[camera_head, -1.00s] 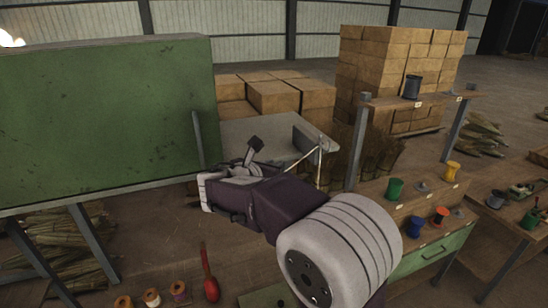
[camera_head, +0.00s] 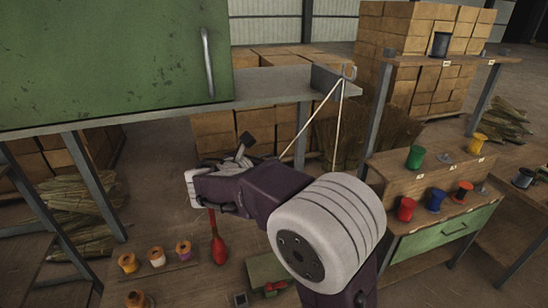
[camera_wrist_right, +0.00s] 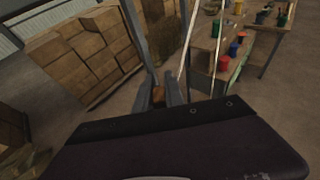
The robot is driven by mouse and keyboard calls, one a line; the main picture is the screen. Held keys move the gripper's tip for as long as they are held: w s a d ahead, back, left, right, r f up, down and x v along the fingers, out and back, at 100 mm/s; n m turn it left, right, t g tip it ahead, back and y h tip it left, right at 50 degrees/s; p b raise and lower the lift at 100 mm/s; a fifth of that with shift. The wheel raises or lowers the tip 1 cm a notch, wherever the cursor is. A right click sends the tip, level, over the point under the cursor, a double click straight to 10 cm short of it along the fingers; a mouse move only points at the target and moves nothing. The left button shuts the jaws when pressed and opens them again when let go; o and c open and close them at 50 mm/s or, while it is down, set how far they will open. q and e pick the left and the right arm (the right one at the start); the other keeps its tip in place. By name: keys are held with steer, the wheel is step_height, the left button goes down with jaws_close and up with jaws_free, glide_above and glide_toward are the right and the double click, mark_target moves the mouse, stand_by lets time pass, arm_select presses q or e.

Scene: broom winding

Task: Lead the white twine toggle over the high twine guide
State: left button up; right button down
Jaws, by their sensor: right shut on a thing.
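The high twine guide (camera_head: 348,73) is a small metal hook at the right end of the grey shelf. White twine (camera_head: 338,118) meets at the guide and comes down in two strands. One slants down left behind my right forearm; the other drops almost straight. My right gripper (camera_wrist_right: 165,90) is shut, with one twine strand running down to its fingers in the wrist view. The white twine toggle is not clearly visible; the fingers and forearm hide it. My left gripper is out of view.
A green panel (camera_head: 110,60) and grey shelf (camera_head: 270,84) stand above the arm. Coloured spools (camera_head: 436,199) sit on the stepped bench at right. A red-bulbed tool (camera_head: 219,250) and several twine spools (camera_head: 157,257) are at lower left. Stacked boxes fill the back.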

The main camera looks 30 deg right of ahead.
steer(key=w+a+f+b, duration=0.1)
steer(key=a+f+b, duration=0.2)
steer(key=f+b, duration=0.7)
steer(key=a+f+b, duration=0.4)
steer(key=f+b, duration=0.6)
steer(key=f, duration=0.9)
steer(key=shift+w+f, duration=0.15)
steer(key=shift+w, duration=0.25)
